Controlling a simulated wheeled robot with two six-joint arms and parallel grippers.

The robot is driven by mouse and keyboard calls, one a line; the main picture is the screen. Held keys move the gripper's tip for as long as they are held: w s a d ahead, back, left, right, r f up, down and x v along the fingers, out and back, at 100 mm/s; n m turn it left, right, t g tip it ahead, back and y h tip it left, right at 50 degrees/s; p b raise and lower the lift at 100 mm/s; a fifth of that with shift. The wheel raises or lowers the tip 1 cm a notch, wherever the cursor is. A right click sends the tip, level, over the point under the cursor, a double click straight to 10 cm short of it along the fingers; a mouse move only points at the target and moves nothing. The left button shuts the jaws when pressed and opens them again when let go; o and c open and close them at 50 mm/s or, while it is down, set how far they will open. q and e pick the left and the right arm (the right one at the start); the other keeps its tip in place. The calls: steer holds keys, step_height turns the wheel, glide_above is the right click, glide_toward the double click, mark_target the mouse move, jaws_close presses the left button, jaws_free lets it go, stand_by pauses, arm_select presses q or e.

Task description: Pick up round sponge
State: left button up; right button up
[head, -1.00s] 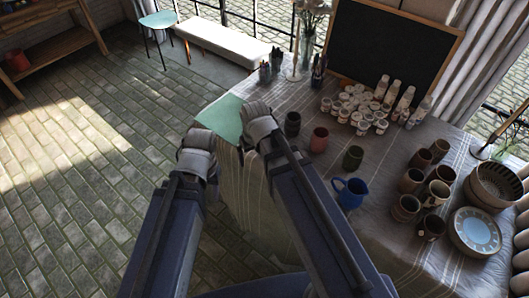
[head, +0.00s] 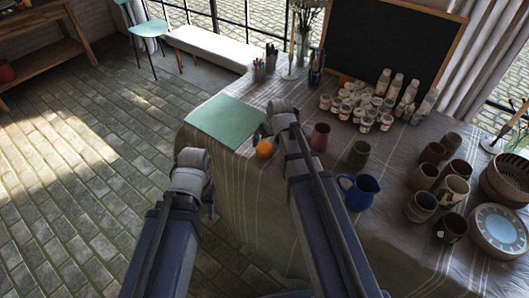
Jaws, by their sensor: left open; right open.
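A small round orange thing (head: 264,149), which looks like the round sponge, lies on the cloth-covered table near its left front edge. My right gripper (head: 265,132) is open just above and behind it in the picture, close to it; I cannot tell whether they touch. My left gripper (head: 208,196) is open and empty, low and to the left, beside the table's edge over the floor. The fingers of both grippers are mostly hidden by their own wrists.
A green mat (head: 225,121) lies at the table's left corner. A pinkish cup (head: 320,136), a dark green cup (head: 359,154) and a blue jug (head: 358,191) stand right of my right arm. Paint bottles (head: 383,82), brown mugs and plates (head: 497,232) fill the right side.

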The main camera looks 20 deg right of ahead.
mark_target(265, 146)
steer(key=shift+b+x, duration=3.15)
steer(key=shift+x, duration=0.6)
steer(key=shift+s, duration=0.1)
steer(key=shift+r, duration=0.1)
steer(key=shift+c, duration=0.2)
steer(key=c, duration=1.2)
steer(key=shift+o, duration=0.2)
step_height(265, 146, up, 10)
steer(key=p, duration=1)
